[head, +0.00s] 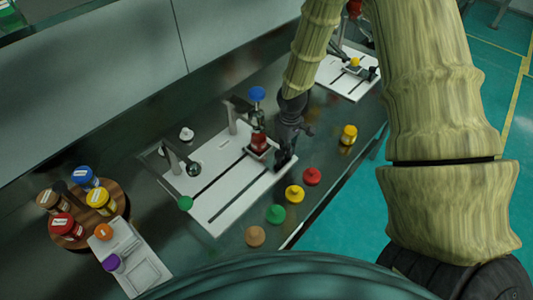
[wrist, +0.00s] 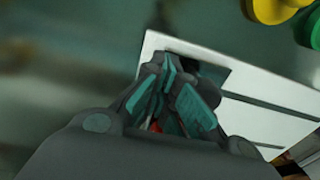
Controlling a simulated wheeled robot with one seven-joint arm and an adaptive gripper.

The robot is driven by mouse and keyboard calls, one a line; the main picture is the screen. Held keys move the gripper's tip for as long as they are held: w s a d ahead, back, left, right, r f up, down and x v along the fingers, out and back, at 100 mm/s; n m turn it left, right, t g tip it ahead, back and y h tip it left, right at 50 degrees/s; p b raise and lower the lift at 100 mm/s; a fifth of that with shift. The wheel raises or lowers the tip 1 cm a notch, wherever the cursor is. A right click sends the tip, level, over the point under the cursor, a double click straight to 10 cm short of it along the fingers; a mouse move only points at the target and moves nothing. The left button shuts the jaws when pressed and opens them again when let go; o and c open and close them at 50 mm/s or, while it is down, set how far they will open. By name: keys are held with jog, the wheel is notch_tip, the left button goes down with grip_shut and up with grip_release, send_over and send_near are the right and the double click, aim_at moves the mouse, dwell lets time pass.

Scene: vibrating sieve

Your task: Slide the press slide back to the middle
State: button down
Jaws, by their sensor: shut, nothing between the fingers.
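The press is a white base plate (head: 215,205) with dark slots, and a dark stand with a blue knob (head: 257,94) on top. The press slide (head: 262,152) sits near the plate's right end, with a red jar (head: 258,142) on it under the blue knob. My gripper (head: 284,163) is low at the right end of the plate, right beside the slide. In the wrist view my gripper (wrist: 170,82) has its fingers together over the white plate (wrist: 260,120). A bit of red shows behind the fingers; most of the slide is hidden there. I cannot tell whether the fingers touch it.
Red (head: 312,176), yellow (head: 294,193), green (head: 275,214) and tan (head: 255,236) lids lie along the bench front. A yellow jar (head: 348,134) stands to the right. A round wooden rack (head: 115,198) with jars is at left. A second white station (head: 352,85) is behind.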

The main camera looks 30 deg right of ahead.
jog(key=shift+s+a, duration=0.85)
jog(key=shift+a, duration=1.25)
jog(key=shift+s+a, duration=0.9)
jog(key=shift+a, duration=1.2)
jog(key=shift+s+a, duration=0.85)
jog(key=shift+a, duration=1.25)
jog(key=shift+d, duration=0.15)
jog(key=shift+w+d, duration=0.25)
jog(key=shift+d, duration=0.15)
notch_tip(320, 180, up, 9)
jog(key=p, duration=0.7)
